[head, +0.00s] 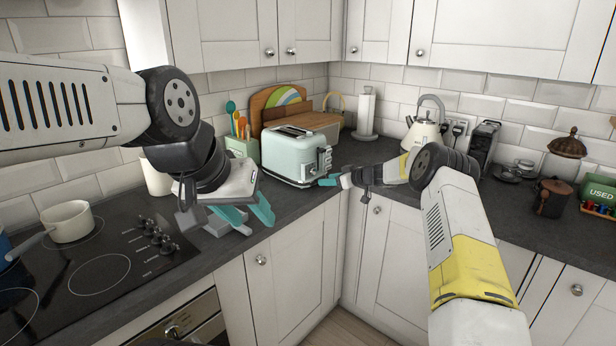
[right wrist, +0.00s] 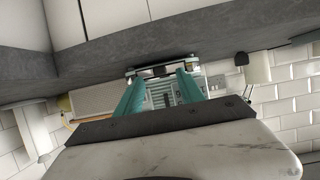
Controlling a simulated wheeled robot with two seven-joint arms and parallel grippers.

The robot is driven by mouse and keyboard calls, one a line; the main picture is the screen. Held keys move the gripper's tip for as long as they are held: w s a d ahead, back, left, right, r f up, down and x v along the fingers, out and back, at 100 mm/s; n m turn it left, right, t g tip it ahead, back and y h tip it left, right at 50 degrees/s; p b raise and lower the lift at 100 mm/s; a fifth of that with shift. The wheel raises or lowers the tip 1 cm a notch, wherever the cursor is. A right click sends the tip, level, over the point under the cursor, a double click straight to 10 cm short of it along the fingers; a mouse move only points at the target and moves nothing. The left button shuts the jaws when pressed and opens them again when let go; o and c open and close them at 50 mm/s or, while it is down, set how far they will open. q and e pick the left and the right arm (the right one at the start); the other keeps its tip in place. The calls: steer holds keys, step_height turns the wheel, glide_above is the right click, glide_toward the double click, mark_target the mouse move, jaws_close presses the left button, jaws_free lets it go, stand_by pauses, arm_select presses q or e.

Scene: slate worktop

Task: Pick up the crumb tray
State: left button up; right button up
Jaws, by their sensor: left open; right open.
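The mint-green toaster (head: 288,155) stands upright on the worktop in the corner, its control end facing right. I cannot make out a separate crumb tray; the toaster's lower end is partly behind my right gripper. My right gripper (head: 333,181) is open at the toaster's right end, low down. In the right wrist view its two teal fingers (right wrist: 160,80) are apart, with the toaster's end (right wrist: 160,96) beyond and between them. I cannot tell whether they touch it. My left gripper (head: 249,213) is open and empty, above the worktop's front edge near the hob.
A cream pan (head: 68,222) sits on the black hob (head: 110,262) at left. A utensil holder (head: 241,147) and boards (head: 283,106) stand by the toaster. A paper-towel stand (head: 366,112), kettle (head: 424,128) and brown jar (head: 552,197) are further right. Some worktop between is clear.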

steer(key=shift+x, duration=1.25)
jaws_close()
steer(key=shift+r, duration=0.1)
steer(key=shift+r, duration=0.15)
steer(key=shift+s+d, duration=0.15)
steer(key=shift+d, duration=0.1)
steer(key=s+d, duration=1.4)
steer(key=d, duration=0.3)
steer(key=shift+s+d, duration=0.15)
steer(key=shift+d, duration=0.25)
steer(key=shift+r, duration=0.1)
